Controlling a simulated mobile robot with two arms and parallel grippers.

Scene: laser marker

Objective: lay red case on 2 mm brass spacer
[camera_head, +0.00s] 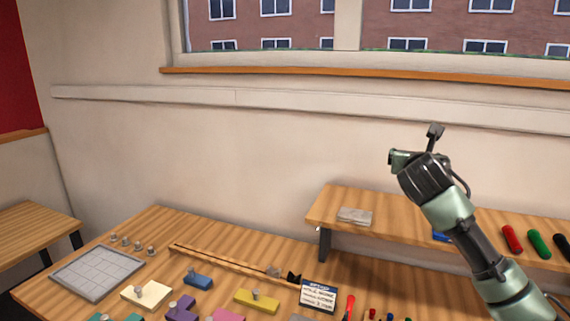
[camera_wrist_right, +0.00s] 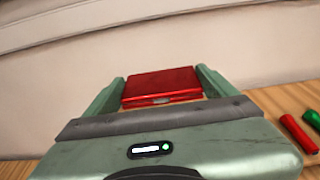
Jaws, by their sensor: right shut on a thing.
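The red case (camera_wrist_right: 162,86) sits between the two green fingers of my right gripper (camera_wrist_right: 160,78) in the right wrist view, and the gripper is shut on it. In the head view my right gripper (camera_head: 408,160) is raised above the shelf, in front of the wall. The case is hidden there behind my wrist. I cannot make out a brass spacer for certain in either view. A flat greyish plate (camera_head: 355,216) lies at the left end of the shelf, and I cannot tell what it is. My left gripper is not in view.
The raised wooden shelf (camera_head: 330,202) also carries red (camera_head: 511,239) and green (camera_head: 539,243) cylinders at its right. On the bench below are a grey tiled plate (camera_head: 97,272), several knobbed coloured blocks and a small sign (camera_head: 319,296). The shelf is clear just right of the greyish plate.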

